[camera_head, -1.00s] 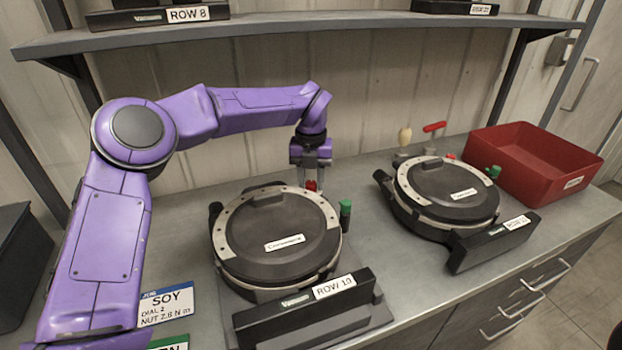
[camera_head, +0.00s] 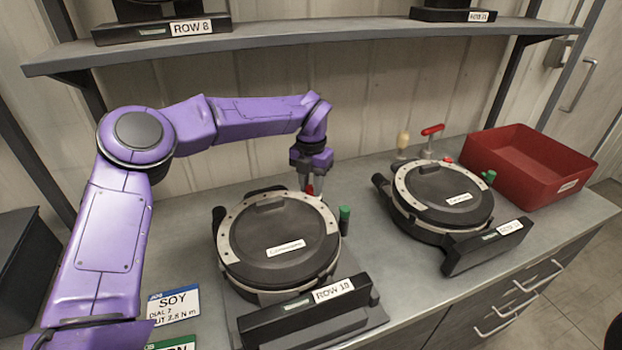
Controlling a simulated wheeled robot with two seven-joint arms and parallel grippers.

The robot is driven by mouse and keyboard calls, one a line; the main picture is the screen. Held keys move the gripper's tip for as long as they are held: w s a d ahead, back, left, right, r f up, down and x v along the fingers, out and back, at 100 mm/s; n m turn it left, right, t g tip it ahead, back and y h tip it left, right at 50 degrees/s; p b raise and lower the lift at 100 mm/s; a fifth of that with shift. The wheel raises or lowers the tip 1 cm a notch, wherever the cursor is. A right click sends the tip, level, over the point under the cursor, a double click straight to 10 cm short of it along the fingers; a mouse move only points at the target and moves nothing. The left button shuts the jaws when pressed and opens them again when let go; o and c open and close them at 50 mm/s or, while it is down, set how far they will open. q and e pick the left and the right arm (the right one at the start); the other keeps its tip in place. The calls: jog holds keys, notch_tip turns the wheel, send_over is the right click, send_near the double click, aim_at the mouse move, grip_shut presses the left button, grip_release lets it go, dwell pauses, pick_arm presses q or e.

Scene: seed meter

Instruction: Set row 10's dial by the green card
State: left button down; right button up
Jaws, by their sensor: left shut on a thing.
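The row 10 meter (camera_head: 270,255) is a round black unit with a pale rim; its front plate carries a ROW 10 label (camera_head: 333,290). My left gripper (camera_head: 311,188) points down at the meter's back right edge. It is shut on a small red part, the dial pointer (camera_head: 311,190), largely hidden by the fingers. A green knob (camera_head: 344,213) stands at the meter's right side. The green card (camera_head: 172,343) lies at the bottom left, mostly cut off by the frame and my arm. A blue SOY card (camera_head: 174,305) lies just above it. My right gripper is not in view.
A second meter (camera_head: 445,190) stands to the right. Behind it are a red-handled tool (camera_head: 432,131) and a pale-handled tool (camera_head: 402,140). A red bin (camera_head: 530,150) is at the far right. A shelf (camera_head: 330,45) runs above the bench.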

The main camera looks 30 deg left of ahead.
aim_at(312, 187)
pick_arm(q)
jog(key=shift+m+p, duration=0.35)
jog(key=shift+m, duration=0.25)
jog(key=c, duration=0.8)
grip_release()
jog(key=shift+w+f, duration=0.1)
jog(key=shift+c, duration=0.2)
notch_tip(312, 187, up, 8)
jog(key=shift+f+b, duration=0.2)
jog(key=shift+b, duration=0.4)
